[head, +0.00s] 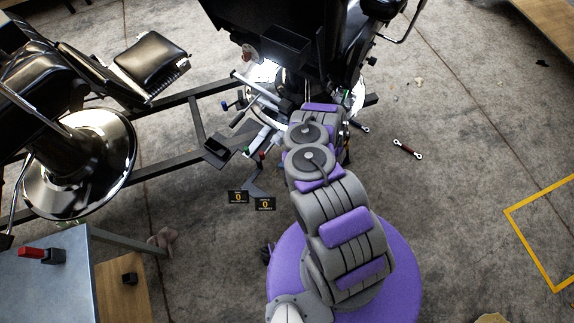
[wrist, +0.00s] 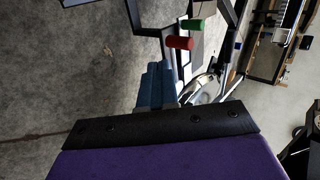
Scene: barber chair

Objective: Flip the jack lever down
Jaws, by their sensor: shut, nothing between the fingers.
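In the wrist view, my gripper (wrist: 158,84) shows as blue-grey fingers closed together, with nothing between them. A red-ended lever (wrist: 180,42) and a green-ended lever (wrist: 195,24) lie just beyond the fingertips, apart from them in the picture. In the head view, a small red end (head: 262,156) shows low on the jack frame, left of my arm. I cannot tell which lever is the jack lever. My arm hides part of the jack and the chair base in the head view.
A black barber chair (head: 290,45) stands over the frame, and another chair (head: 85,165) stands at the left. A blue-topped table (head: 40,285) is at lower left. A red-handled tool (head: 407,149) lies on the concrete floor. The floor at right is mostly clear.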

